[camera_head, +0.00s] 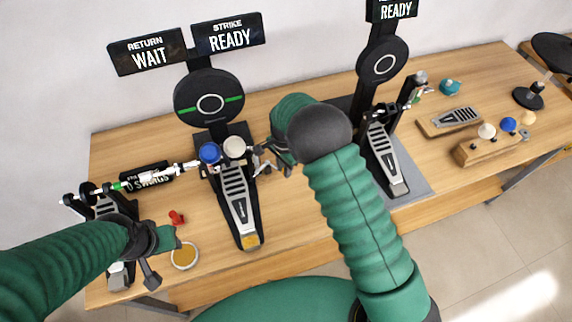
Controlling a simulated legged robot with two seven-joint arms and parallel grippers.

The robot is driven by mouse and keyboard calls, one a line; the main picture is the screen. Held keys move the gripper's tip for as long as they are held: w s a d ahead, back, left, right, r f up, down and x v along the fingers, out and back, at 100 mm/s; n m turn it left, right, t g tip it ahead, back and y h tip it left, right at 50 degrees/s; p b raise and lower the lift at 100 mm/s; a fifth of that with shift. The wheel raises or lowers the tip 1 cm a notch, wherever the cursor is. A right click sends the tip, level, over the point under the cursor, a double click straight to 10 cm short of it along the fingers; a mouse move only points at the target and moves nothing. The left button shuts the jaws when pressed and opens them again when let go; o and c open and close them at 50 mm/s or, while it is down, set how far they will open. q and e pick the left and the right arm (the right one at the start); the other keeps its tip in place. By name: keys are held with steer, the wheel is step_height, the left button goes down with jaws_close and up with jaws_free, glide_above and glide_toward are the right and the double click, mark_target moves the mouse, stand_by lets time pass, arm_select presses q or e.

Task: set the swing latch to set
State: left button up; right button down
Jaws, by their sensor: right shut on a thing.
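A drum pedal (238,202) stands at the middle left of the table, with a blue ball (209,153) and a white ball (235,147) at its top. My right gripper (268,162) is at the right side of this pedal's top, shut on a small dark part there. The part is mostly hidden by the fingers, and I cannot tell for sure that it is the swing latch. My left gripper (150,270) is over the front left of the table, apart from the pedal; its finger gap is unclear.
Signs above read RETURN WAIT (148,53), STRIKE READY (228,36). A round black pad (209,97) stands behind the pedal. A second pedal (386,160) is at right, a third (108,207) at left. A red piece (176,217) and round dish (184,255) lie near my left gripper.

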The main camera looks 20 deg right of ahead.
steer(key=shift+s+a+m+p, duration=0.3)
steer(key=shift+a+m, duration=0.35)
steer(key=shift+m, duration=0.25)
steer(key=shift+s+a+m+p, duration=0.3)
steer(key=shift+a+m, duration=0.35)
steer(key=shift+m, duration=0.25)
steer(key=shift+f, duration=0.1)
steer(key=c, duration=1.3)
jaws_free()
steer(key=shift+o, duration=0.2)
step_height(320, 180, up, 17)
steer(key=b, duration=0.2)
steer(key=shift+f, duration=0.15)
